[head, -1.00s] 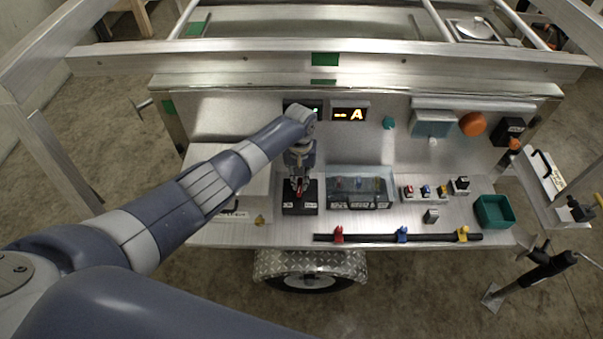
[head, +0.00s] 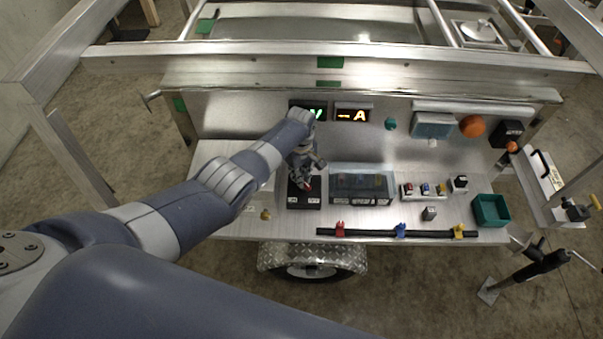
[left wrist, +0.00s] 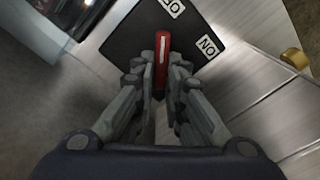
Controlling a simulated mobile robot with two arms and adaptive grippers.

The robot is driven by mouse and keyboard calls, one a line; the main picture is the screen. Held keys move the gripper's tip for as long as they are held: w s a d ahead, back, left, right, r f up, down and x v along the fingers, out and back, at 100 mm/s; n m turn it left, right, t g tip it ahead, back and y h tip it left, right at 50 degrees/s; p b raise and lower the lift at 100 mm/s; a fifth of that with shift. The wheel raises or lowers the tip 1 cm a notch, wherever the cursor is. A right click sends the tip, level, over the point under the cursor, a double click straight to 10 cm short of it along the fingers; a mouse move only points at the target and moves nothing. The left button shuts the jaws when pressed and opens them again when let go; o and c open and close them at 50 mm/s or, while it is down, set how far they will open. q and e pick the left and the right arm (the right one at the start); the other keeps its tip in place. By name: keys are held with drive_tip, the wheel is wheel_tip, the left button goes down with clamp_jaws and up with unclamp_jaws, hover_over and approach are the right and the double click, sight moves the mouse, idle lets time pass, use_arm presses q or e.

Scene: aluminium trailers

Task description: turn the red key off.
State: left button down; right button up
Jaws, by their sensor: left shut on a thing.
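The red key (left wrist: 162,62) is a narrow red handle with a white stripe. In the left wrist view it stands between my left gripper's fingertips (left wrist: 160,80), which are closed on its two sides. It rises over a black plate (left wrist: 135,35) with two white labels; one reads ON upside down, the other is partly cut off. In the head view the key's black switch box (head: 303,203) sits on the bench at the left. My left gripper (head: 305,180) reaches down onto it, with a bit of red showing; the fingers hide most of the key. My right gripper does not show.
A clear-lidded case (head: 362,184) stands just right of the switch box. Small switches (head: 424,190) and a green bin (head: 490,211) lie further right. A black bar with coloured clips (head: 400,233) runs along the front edge. A brass knob (head: 265,214) is at the left.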

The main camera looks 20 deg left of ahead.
use_arm(q)
drive_tip(key=shift+w+a+r+n, duration=0.1)
drive_tip(key=shift+r+n, duration=0.05)
drive_tip(key=shift+n, duration=0.25)
drive_tip(key=c, duration=1.6)
unclamp_jaws()
drive_tip(key=shift+c, duration=0.2)
wheel_tip(320, 180, up, 12)
